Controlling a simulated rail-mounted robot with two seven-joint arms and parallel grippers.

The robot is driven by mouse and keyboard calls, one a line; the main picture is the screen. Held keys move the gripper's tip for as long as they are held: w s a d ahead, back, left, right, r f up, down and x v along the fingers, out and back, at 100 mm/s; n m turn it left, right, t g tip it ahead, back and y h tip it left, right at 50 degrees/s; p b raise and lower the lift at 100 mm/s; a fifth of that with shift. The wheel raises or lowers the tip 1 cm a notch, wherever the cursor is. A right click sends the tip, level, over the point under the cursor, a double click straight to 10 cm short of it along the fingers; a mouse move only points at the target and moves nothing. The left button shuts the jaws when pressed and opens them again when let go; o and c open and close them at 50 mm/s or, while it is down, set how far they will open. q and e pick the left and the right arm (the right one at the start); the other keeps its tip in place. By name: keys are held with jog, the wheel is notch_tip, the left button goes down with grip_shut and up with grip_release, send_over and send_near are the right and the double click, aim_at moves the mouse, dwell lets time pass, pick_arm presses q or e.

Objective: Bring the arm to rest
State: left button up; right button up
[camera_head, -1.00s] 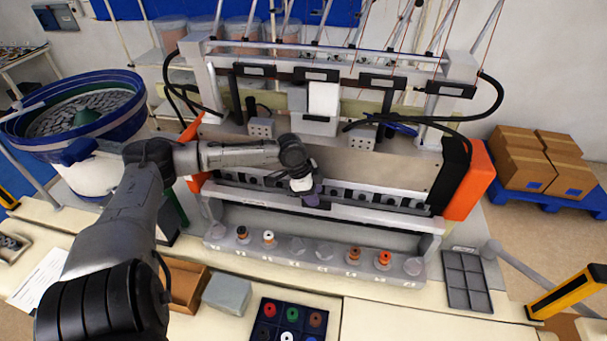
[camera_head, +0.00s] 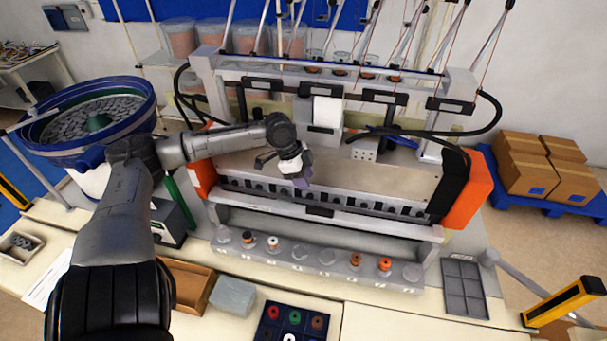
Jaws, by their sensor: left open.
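My left arm reaches in from the lower left, bent at the elbow. My left gripper (camera_head: 301,181) is over the front of the grey machine (camera_head: 385,180), above its row of dark slots. Its fingers are small and purplish in the head view, and I see nothing held between them. It is open. Whether the fingertips touch the machine cannot be told. My right gripper is not in view.
A ledge (camera_head: 318,266) with several bobbins runs along the machine's front. A dark bobbin tray (camera_head: 270,327), a grey block (camera_head: 232,296) and an empty grey tray (camera_head: 465,287) lie on the table. A blue bowl feeder (camera_head: 140,97) stands left.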

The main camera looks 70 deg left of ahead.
pick_arm(q)
jog(key=shift+r, duration=0.15)
dwell(0.7)
jog(key=s+d+f+n+y+p, duration=0.2)
jog(key=s+d+f+n+y, duration=0.1)
jog(key=s+d+f+y, duration=0.6)
jog(key=s+d+f+n+h+p, duration=0.1)
jog(key=s+d+h, duration=0.2)
jog(key=d, duration=0.9)
jog(key=s+d+f+n+h+p, duration=0.1)
jog(key=s+d, duration=0.5)
jog(key=d, duration=0.6)
jog(key=f+h+p, duration=0.1)
jog(key=h, duration=0.1)
jog(key=shift+d+h, duration=0.15)
jog(key=shift+h, duration=0.15)
